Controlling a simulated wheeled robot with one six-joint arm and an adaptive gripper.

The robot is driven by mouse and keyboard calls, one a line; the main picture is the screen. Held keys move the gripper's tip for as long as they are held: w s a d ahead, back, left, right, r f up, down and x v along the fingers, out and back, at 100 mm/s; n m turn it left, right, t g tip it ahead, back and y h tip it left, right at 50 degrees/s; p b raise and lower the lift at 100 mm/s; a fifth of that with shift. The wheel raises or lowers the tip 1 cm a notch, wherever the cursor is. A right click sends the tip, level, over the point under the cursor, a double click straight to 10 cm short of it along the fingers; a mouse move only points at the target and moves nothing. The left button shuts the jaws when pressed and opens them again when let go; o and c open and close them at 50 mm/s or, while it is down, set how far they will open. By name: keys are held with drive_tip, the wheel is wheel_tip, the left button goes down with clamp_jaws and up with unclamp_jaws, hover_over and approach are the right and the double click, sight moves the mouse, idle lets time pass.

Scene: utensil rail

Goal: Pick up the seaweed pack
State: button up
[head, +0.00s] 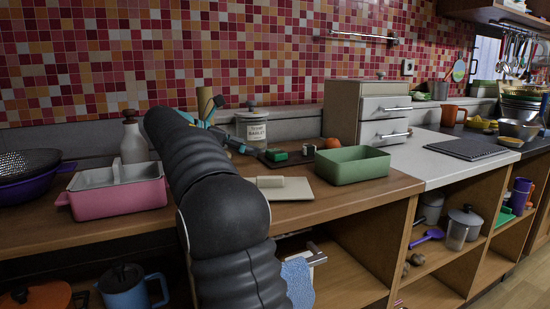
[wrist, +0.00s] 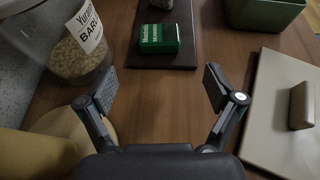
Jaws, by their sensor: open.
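The seaweed pack is a small green box with white lettering (wrist: 159,39). It lies on a dark board (wrist: 184,62), ahead of my gripper (wrist: 160,88) in the wrist view. My gripper is open and empty, its two fingers spread wide over bare wood on the near side of the pack. The pack is apart from both fingers. In the head view the pack (head: 277,155) shows as a small green block, just right of my gripper's end. My arm hides part of the counter there.
A labelled glass jar (wrist: 72,50) stands left of the fingers. A pale board with a block handle (wrist: 280,125) lies to the right. A green bin (head: 353,167) and a pink bin (head: 115,195) flank the area. A grey object stands behind the pack.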

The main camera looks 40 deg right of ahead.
sight(270, 154)
drive_tip(key=shift+b+x, duration=0.5)
drive_tip(key=shift+x, duration=3.15)
drive_tip(key=shift+a+f, duration=0.1)
drive_tip(key=shift+f, duration=0.1)
drive_tip(key=c, duration=0.9)
